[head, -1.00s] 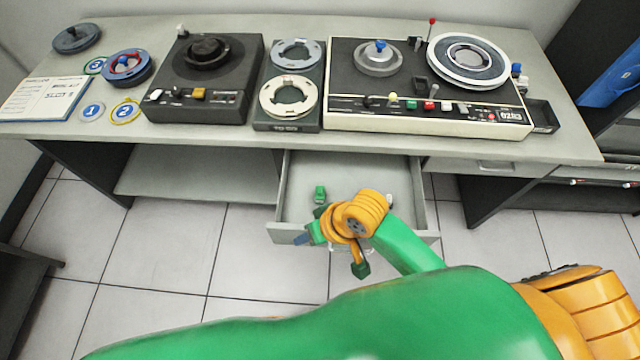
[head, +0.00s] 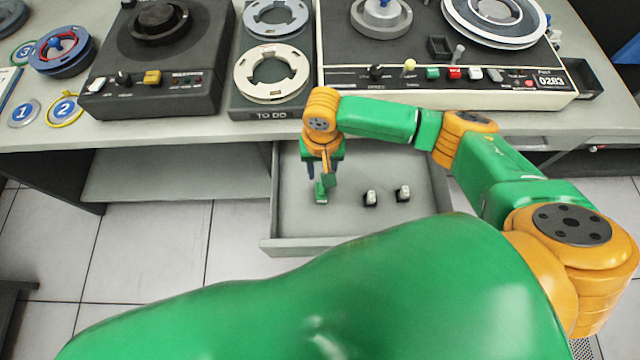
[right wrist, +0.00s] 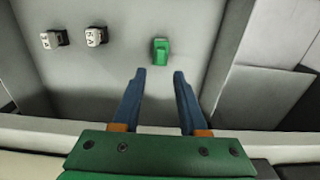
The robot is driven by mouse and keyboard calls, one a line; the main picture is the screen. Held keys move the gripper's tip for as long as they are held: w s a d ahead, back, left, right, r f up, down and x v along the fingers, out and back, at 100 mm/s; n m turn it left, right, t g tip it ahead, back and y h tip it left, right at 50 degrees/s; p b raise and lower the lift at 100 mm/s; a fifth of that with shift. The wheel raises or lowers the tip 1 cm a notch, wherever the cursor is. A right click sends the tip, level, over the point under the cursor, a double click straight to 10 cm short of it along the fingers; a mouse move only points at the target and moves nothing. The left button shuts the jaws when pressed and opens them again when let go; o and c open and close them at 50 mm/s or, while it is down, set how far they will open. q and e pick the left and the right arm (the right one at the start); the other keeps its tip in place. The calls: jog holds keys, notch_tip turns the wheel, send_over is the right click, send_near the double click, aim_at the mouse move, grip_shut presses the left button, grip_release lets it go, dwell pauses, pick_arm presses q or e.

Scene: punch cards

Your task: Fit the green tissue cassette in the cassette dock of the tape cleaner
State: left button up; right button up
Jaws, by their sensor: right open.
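The green tissue cassette (head: 321,194) lies in the open drawer, toward its left side. In the right wrist view the cassette (right wrist: 161,50) is just beyond my fingertips, roughly centred between them. My right gripper (head: 321,172) is over the drawer, open and empty, its blue fingers (right wrist: 159,76) pointing toward the cassette without touching it. On the desk above, a large cream and black tape machine (head: 440,95) has a small dark square recess (head: 440,47) on its top; I cannot tell whether that is the cassette dock. My left gripper is not in view.
Two small white and black blocks (head: 371,198) lie right of the cassette in the drawer (head: 285,246). A black turntable-like machine (head: 155,85) and a reel holder marked TO DO (head: 271,113) stand on the desk. The desk edge overhangs the drawer's back.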

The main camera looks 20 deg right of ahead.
aim_at(321, 187)
jog(key=f+b, duration=0.5)
jog(key=shift+w+f+b, duration=0.25)
jog(key=shift+f+b, duration=0.1)
jog(key=shift+f, duration=0.35)
jog(key=shift+s+f+b, duration=0.2)
jog(key=shift+f+b, duration=0.1)
jog(key=shift+f, duration=0.7)
jog(key=shift+w+f, duration=0.1)
jog(key=shift+f, duration=0.15)
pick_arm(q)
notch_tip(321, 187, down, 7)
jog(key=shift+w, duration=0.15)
pick_arm(e)
grip_shut()
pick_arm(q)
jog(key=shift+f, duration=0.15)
pick_arm(e)
jog(key=shift+r, duration=0.1)
notch_tip(321, 187, up, 6)
jog(key=p, duration=0.7)
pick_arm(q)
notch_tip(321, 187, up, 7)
